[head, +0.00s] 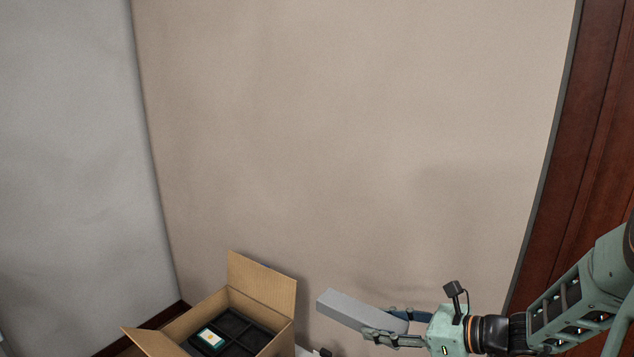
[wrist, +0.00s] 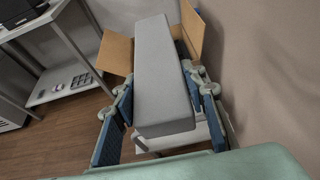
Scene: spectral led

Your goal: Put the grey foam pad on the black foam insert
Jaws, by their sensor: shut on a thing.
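The grey foam pad (head: 351,309) is a long grey block held in my gripper (head: 392,327), to the right of an open cardboard box and above its level. In the wrist view the pad (wrist: 160,75) lies lengthwise between the two blue-padded fingers (wrist: 160,110), its far end over the box. The black foam insert (head: 237,330) sits inside the box, with square compartments. One compartment holds a small white and teal item (head: 209,338). In the wrist view the pad hides the insert.
The cardboard box (head: 262,290) has its flaps spread open, one upright at the back. A plain wall (head: 350,130) stands close behind. In the wrist view a metal shelf table (wrist: 62,85) with small items stands to the left, over a wooden floor (wrist: 60,140).

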